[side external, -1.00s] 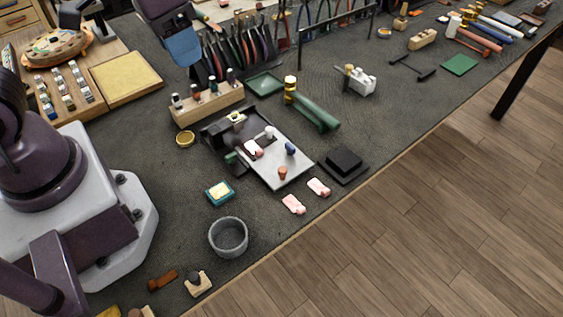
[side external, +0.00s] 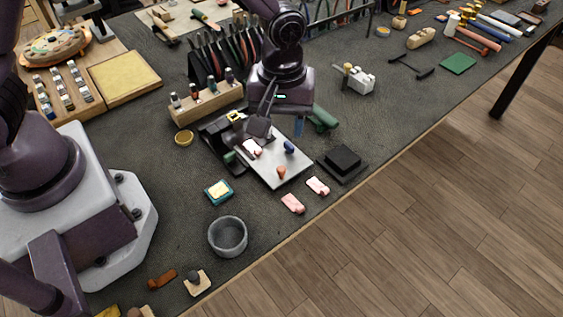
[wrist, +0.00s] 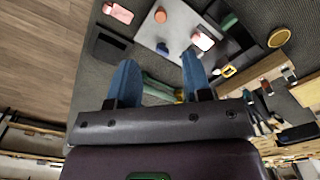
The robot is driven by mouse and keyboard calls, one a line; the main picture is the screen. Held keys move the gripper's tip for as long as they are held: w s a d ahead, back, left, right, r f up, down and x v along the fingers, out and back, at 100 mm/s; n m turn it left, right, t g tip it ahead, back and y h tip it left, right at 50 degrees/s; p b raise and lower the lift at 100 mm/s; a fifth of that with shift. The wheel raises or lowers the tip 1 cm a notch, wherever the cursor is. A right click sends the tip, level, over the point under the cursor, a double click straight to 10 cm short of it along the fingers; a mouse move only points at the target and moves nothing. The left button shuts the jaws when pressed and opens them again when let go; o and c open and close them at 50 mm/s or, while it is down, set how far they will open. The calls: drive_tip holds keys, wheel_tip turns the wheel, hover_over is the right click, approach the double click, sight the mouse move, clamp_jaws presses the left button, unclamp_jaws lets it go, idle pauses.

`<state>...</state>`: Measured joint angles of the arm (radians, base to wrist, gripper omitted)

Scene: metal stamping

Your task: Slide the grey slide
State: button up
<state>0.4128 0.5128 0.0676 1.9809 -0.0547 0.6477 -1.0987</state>
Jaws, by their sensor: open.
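A light grey plate (side external: 270,172) lies on the bench, with a dark block-like body (side external: 215,132) at its back left. It is the only large grey plate there; I cannot tell for sure whether it is the slide. On it are a white and pink piece (side external: 252,148), a blue piece (side external: 289,147) and an orange piece (side external: 281,170). My gripper (side external: 283,116) is above the plate's back edge, open and empty. In the wrist view its two blue fingers (wrist: 160,72) are spread, with the plate (wrist: 150,33) beyond them. My gripper hides part of the plate's back end.
A black block on a dark pad (side external: 343,160) is right of the plate.

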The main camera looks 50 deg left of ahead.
sight(281, 168)
wheel_tip(281, 168, down, 11)
drive_tip(key=shift+f, duration=0.15)
drive_tip(key=shift+c, duration=0.3)
clamp_jaws()
